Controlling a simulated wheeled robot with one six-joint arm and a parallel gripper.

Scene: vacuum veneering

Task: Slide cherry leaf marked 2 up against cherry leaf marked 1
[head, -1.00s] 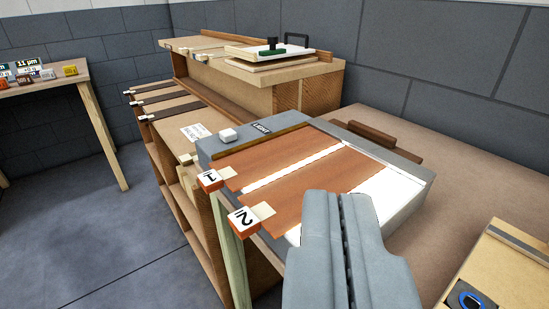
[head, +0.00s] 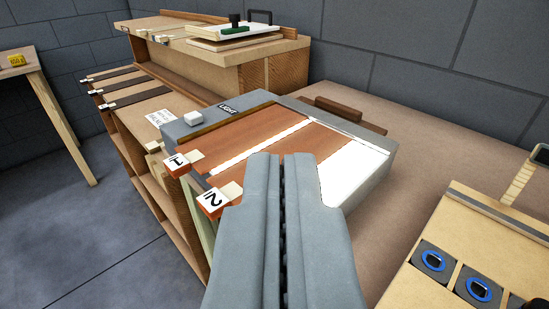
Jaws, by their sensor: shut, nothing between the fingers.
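Cherry leaf marked 1 (head: 238,137) lies on the light box (head: 372,176), along its far side by a wooden strip. Its tag 1 (head: 176,162) hangs over the left end. Cherry leaf marked 2 (head: 318,146) lies nearer to me, with its tag 2 (head: 212,200) at the left end. A bright white gap (head: 262,146) runs between the two leaves, so they are apart. My gripper (head: 283,158) is shut and empty. It appears in front of leaf 2 and hides much of it; I cannot tell whether it touches the leaf.
A wooden bench with a shelf (head: 240,68) stands behind, with dark strips (head: 133,94) at its left. At the lower right is a wooden tray (head: 420,240) with blue-ringed parts. The brown bench top (head: 385,240) between is clear.

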